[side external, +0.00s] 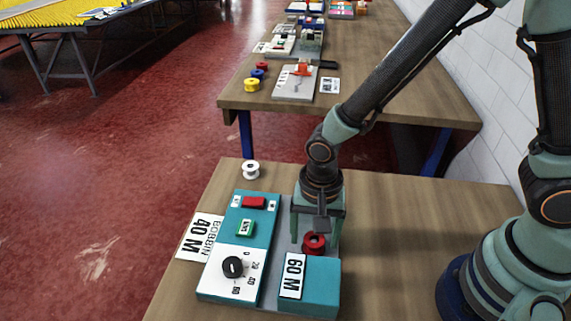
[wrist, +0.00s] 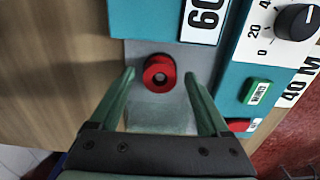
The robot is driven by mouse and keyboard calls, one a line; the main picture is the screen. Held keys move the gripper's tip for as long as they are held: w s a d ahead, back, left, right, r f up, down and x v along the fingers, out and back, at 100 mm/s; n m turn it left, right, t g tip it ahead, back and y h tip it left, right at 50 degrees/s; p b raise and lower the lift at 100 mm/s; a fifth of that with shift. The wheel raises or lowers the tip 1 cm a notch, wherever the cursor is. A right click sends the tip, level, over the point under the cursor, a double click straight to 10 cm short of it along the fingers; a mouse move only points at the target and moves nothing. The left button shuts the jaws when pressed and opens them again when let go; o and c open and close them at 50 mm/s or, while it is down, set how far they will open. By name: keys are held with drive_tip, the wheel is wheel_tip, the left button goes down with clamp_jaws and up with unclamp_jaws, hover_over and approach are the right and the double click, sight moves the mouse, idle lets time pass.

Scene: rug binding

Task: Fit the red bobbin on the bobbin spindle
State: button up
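The red bobbin (side external: 314,243) sits at the grey bed of the teal winder (side external: 322,283), just behind the block labelled 60 M. In the wrist view the bobbin (wrist: 159,72) faces the camera, with a dark hole in its middle. My gripper (side external: 316,236) points down over it. In the wrist view my gripper (wrist: 158,75) is open, one green finger on each side of the bobbin, with a visible gap on both sides. I cannot make out the spindle or tell whether it is inside the bobbin.
The winder has a black dial (side external: 232,267), a green button (side external: 245,228) and a red button (side external: 254,202). A BOBBIN 40 M card (side external: 199,236) lies at its left. A white bobbin (side external: 250,169) stands behind. The bench right of the winder is clear.

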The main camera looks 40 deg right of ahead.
wheel_tip(320, 180, up, 12)
idle(0.8)
drive_tip(key=shift+r, duration=0.1)
drive_tip(key=d+r+n+t, duration=0.2)
drive_tip(key=d+r+n, duration=0.2)
drive_tip(key=d, duration=0.4)
drive_tip(key=d+r+n+t, duration=0.3)
drive_tip(key=d+r+n, duration=0.2)
drive_tip(key=d, duration=0.4)
drive_tip(key=shift+r+t, duration=0.3)
drive_tip(key=shift+r, duration=0.2)
drive_tip(key=shift+w, duration=0.1)
